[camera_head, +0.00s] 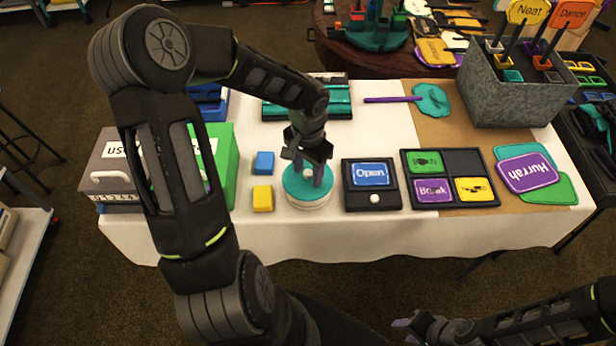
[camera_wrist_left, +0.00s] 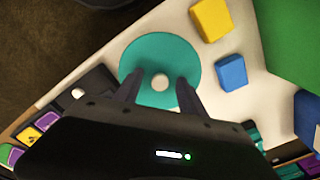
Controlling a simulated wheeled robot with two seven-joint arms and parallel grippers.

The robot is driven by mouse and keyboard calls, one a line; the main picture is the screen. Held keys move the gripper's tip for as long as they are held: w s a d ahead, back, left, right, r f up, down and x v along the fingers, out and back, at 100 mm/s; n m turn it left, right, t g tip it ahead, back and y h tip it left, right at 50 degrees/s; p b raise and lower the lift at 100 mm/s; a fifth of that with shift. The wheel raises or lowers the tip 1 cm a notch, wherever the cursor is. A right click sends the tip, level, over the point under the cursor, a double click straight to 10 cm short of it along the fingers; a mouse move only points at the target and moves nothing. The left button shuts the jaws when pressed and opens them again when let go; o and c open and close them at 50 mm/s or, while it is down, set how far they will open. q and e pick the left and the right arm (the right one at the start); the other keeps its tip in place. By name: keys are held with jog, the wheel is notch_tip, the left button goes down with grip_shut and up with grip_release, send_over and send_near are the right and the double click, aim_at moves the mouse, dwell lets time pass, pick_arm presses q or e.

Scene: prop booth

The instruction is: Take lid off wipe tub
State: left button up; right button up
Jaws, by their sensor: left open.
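The wipe tub (camera_head: 309,205) is a low white round tub near the table's front edge. Its teal round lid (camera_head: 296,190) sits on top, with a white knob (camera_head: 308,173) in the middle. In the left wrist view the lid (camera_wrist_left: 135,62) and its knob (camera_wrist_left: 160,82) lie just past the fingertips. My left gripper (camera_head: 308,176) points down over the lid. It is open, with its fingers (camera_wrist_left: 158,88) on either side of the knob. The tub's wall is hidden below the lid in the wrist view. My right gripper (camera_head: 413,328) is low at the right, in front of the table, away from the tub.
A blue block (camera_head: 263,162) and a yellow block (camera_head: 262,198) stand left of the tub. A black tray with an "Open" card (camera_head: 371,174) is close on its right. A green box (camera_head: 222,165) stands further left. The white tablecloth (camera_head: 345,232) is bare along the front.

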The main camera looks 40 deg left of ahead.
pick_arm(q)
jog(key=shift+c, duration=0.5)
grip_shut()
dwell(0.3)
